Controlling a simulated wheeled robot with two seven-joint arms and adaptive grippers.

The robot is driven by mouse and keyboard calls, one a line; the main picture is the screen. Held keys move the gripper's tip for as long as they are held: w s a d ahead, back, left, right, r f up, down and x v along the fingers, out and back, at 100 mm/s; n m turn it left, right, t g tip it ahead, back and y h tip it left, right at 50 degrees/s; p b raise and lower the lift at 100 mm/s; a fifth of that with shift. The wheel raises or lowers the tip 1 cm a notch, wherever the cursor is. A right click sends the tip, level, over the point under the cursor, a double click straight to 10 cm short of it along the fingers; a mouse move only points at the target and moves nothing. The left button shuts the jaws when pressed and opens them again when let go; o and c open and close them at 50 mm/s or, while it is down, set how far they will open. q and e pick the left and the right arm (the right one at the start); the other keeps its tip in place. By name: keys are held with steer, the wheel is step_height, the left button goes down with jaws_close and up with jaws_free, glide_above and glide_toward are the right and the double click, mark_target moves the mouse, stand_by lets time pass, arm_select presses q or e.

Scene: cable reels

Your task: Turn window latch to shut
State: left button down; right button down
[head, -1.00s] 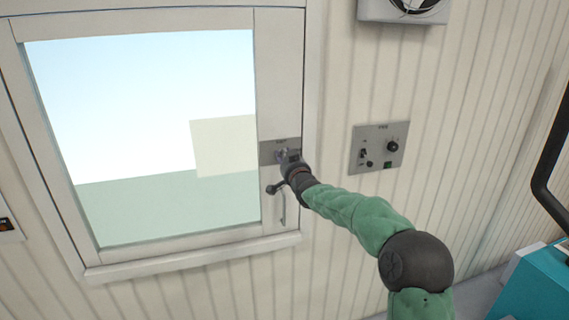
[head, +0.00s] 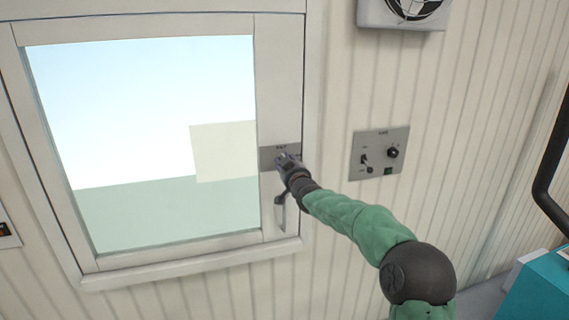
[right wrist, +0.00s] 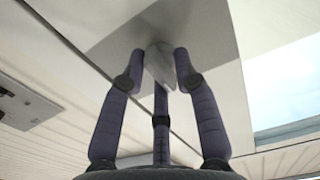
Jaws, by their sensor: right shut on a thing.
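The window (head: 160,140) is in the head view, left of centre, with its pane flush in the pale frame. A grey latch plate (head: 267,158) is on the right stile of the frame. My right gripper (head: 284,160) is at this plate and hides most of the latch from the head view. In the right wrist view, the pale grey latch (right wrist: 160,66) shows between the fingers of the right gripper (right wrist: 162,62), which is shut on it. The latch's exact angle is hard to tell. My left gripper is not in view.
A pull handle (head: 283,217) is on the stile below the latch. A switch panel (head: 379,152) is on the wall to the right, with a fan (head: 405,12) above it. A teal box (head: 540,290) and a black pipe (head: 550,170) are at far right.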

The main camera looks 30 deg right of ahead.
steer(key=shift+d+f, duration=0.1)
steer(key=shift+f, duration=0.05)
steer(key=c, duration=1.4)
jaws_free()
steer(key=shift+o, duration=1.3)
steer(key=shift+d, duration=0.1)
steer(key=v, duration=1.2)
